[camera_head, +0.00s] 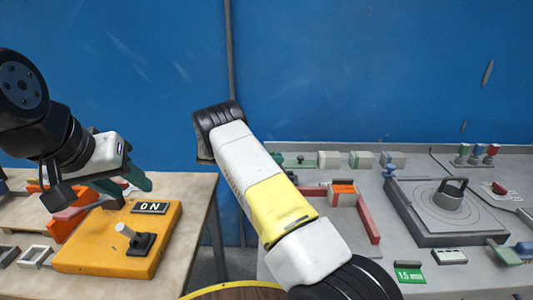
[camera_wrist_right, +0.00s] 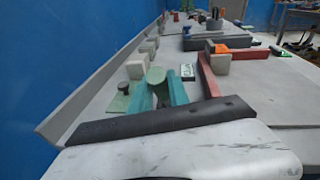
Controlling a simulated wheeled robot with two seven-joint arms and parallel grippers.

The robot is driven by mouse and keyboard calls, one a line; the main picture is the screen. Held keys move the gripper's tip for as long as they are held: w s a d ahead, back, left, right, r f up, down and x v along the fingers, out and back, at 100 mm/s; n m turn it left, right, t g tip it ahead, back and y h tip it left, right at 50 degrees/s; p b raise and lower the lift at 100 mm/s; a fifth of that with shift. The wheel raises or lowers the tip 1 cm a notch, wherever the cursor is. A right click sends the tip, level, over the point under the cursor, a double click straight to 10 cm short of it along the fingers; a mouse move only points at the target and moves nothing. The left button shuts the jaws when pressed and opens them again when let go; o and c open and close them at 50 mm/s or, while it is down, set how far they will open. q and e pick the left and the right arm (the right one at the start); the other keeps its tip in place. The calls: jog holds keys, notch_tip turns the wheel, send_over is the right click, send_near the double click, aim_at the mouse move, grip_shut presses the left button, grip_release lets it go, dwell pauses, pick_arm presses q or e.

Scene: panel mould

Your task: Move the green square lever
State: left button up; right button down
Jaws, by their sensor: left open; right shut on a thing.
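In the right wrist view, my right gripper (camera_wrist_right: 160,92) has its two teal fingers closed around a green round-topped handle (camera_wrist_right: 155,75). A green plate with a dark green knob (camera_wrist_right: 123,89) sits just left of the fingers. In the head view a green plate with a dark knob (camera_head: 300,162) shows at the table's back edge, partly behind my right arm; the right fingers are hidden there. I cannot tell which green part is the square lever.
The orange box has a grey lever (camera_head: 134,239). On the grey table stand a red rail (camera_head: 367,218), an orange-topped block (camera_head: 343,193), several pale blocks (camera_head: 361,159) and a round dial with a handle (camera_head: 450,195). A blue wall (camera_head: 370,70) rises behind.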

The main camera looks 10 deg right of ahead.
jog(key=shift+a, duration=0.1)
dwell(0.4)
jog(key=c, duration=1.3)
grip_release()
jog(key=shift+f, duration=0.1)
jog(key=shift+o, duration=0.2)
jog(key=a+r, duration=0.1)
jog(key=a, duration=0.6)
jog(key=shift+w+a, duration=0.4)
jog(key=shift+w, duration=0.05)
